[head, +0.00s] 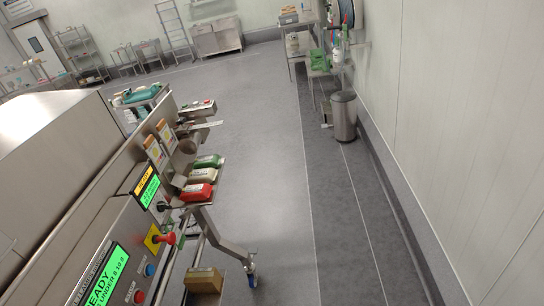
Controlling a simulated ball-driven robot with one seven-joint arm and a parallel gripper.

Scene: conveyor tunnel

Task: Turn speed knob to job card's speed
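The steel conveyor machine (60,140) fills the left side, tilted in the view. Its control panel has a large green display (103,275) reading "READY" with a partly cut-off line below. A small green display (149,190) under a yellow label sits higher up. A small dark part beside it (162,206) may be a knob; I cannot tell if it is the speed knob. My gripper is out of view.
A red emergency stop (168,238) on a yellow plate sticks out, with a blue button (150,270) and a red button (139,297) below. A side shelf holds red (197,192), beige and green packs. A bin (344,116) stands by the right wall. The middle floor is clear.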

